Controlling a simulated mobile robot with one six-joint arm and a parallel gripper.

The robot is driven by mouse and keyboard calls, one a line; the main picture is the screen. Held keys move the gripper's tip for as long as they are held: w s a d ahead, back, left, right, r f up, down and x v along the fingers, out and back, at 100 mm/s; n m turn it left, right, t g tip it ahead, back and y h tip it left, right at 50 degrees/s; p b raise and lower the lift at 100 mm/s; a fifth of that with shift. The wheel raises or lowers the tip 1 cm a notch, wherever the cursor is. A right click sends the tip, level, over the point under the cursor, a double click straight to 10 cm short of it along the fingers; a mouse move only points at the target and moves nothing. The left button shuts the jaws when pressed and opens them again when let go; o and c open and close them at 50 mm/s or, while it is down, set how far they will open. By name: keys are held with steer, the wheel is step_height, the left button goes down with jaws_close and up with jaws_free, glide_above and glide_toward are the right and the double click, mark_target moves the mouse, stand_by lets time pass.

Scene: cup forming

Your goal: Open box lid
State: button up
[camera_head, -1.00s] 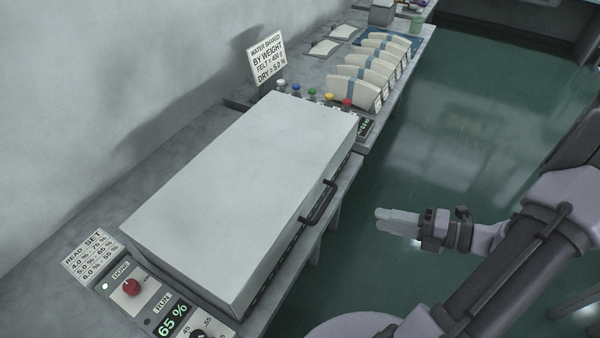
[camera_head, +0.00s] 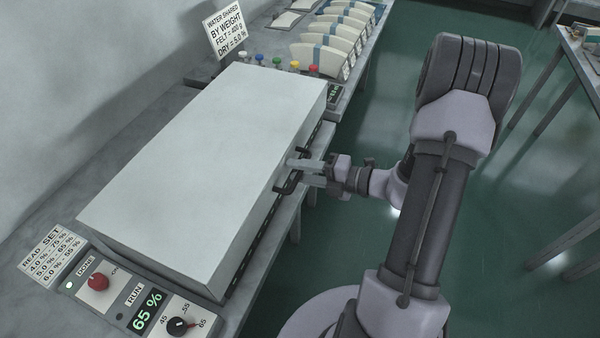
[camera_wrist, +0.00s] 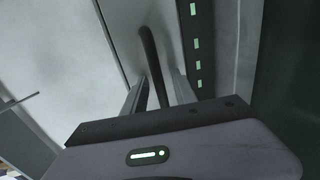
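The box has a large flat white lid (camera_head: 205,150), which lies closed over the bench. A dark bar handle (camera_head: 283,188) sits on its right-hand long side. My gripper (camera_head: 298,171) is at this handle in the head view. In the wrist view, my gripper (camera_wrist: 160,90) has its two fingers apart, with the dark handle (camera_wrist: 150,50) running between them. Gaps show between the fingers and the bar, so the gripper looks open around it. The white box surface (camera_wrist: 60,60) fills the left of the wrist view.
A control panel (camera_head: 135,298) with a red button, a black knob and a 65 % display is at the box's near end. Bottles with coloured caps (camera_head: 295,66) and pale fan-shaped pieces (camera_head: 325,45) stand beyond the far end. Green floor (camera_head: 480,215) is open at right.

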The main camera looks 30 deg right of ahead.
jaws_close()
stand_by(1.4)
